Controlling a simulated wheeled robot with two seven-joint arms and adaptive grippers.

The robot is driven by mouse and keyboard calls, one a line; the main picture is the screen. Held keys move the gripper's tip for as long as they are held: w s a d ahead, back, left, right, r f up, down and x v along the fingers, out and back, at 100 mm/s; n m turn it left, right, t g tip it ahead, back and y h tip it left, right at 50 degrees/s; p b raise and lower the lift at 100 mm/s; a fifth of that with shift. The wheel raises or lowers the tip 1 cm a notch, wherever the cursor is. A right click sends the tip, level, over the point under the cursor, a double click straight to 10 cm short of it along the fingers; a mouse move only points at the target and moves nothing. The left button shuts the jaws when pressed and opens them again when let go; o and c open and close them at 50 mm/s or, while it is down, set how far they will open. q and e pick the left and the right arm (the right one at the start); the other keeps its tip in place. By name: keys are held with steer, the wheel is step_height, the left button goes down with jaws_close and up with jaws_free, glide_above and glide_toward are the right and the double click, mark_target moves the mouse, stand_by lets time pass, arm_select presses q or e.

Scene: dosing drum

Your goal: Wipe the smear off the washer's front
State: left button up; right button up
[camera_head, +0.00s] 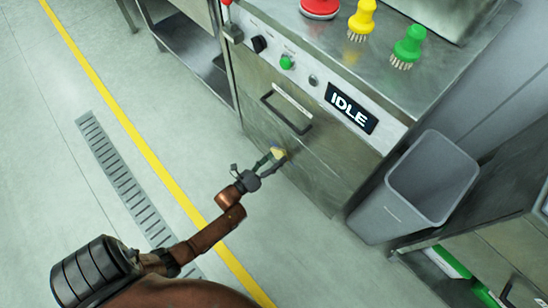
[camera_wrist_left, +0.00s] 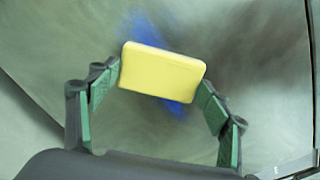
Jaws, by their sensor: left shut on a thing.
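The washer's front (camera_head: 325,160) is a brushed steel face below a panel with an IDLE display (camera_head: 351,108). A blue smear (camera_wrist_left: 147,30) shows on the steel in the left wrist view, partly hidden behind a yellow sponge (camera_wrist_left: 163,71). My left gripper (camera_head: 269,161) is shut on the sponge, which also shows in the head view (camera_head: 278,153), low on the washer's front. The sponge is at the smear, but I cannot tell whether it touches the steel. My right gripper is not in view.
A drawer handle (camera_head: 287,108) sticks out above the left gripper. A grey bin (camera_head: 418,190) stands right of the washer. A yellow brush (camera_head: 362,20) and a green brush (camera_head: 407,46) stand on top. The floor (camera_head: 60,190) at left is clear.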

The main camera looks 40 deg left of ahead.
mark_target(292, 162)
arm_select(q)
steer(key=shift+w+d, duration=0.1)
steer(key=shift+d, duration=0.85)
steer(key=shift+d, duration=0.1)
steer(key=shift+d, duration=0.1)
steer(key=shift+d+r, duration=0.1)
steer(key=shift+d, duration=0.85)
steer(key=shift+d+p, duration=0.1)
steer(key=shift+p, duration=0.2)
steer(key=shift+s+d, duration=0.25)
steer(key=shift+d, duration=0.4)
